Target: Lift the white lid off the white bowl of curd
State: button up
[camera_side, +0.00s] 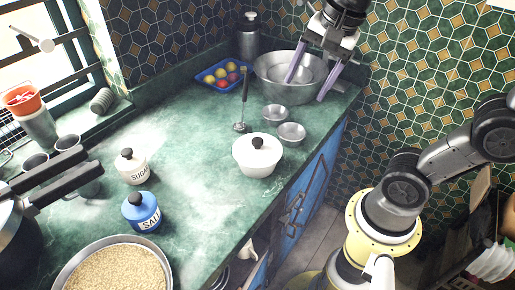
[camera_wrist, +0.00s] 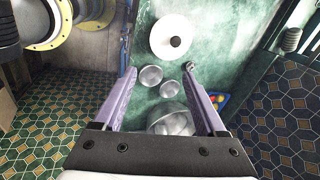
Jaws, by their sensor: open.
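The white bowl (camera_side: 257,161) stands upright on the green counter. Its white lid (camera_side: 262,143) with a black knob sits on top, so the curd inside is hidden. In the wrist view the lid (camera_wrist: 173,37) shows from above at the top middle. My gripper (camera_side: 308,84) is open and empty, with its two lilac fingers pointing down over the large metal bowl, up and right of the white bowl. The fingers also show in the wrist view (camera_wrist: 162,87), spread apart, with the lid beyond their tips.
A large metal bowl (camera_side: 274,87) stands under my gripper. Two small metal bowls (camera_side: 291,134) and a dark-handled utensil (camera_side: 242,105) are close to the white bowl. A sugar jar (camera_side: 132,167), a blue salt jar (camera_side: 141,211) and a grain pan (camera_side: 112,272) are left. The counter (camera_side: 200,200) is clear between.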

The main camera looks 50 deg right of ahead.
jog(key=w+f+m+g, duration=0.2)
jog(key=w+m, duration=0.3)
jog(key=w, duration=0.4)
jog(key=g, duration=0.2)
send_over(257, 140)
jog(key=shift+m, duration=0.3)
jog(key=f, duration=1.2)
jog(key=shift+d+f, duration=0.15)
jog(key=shift+d, duration=0.05)
jog(key=shift+a+f, duration=0.2)
jog(key=shift+f, duration=2.45)
jog(key=shift+c, duration=0.3)
grip_shut()
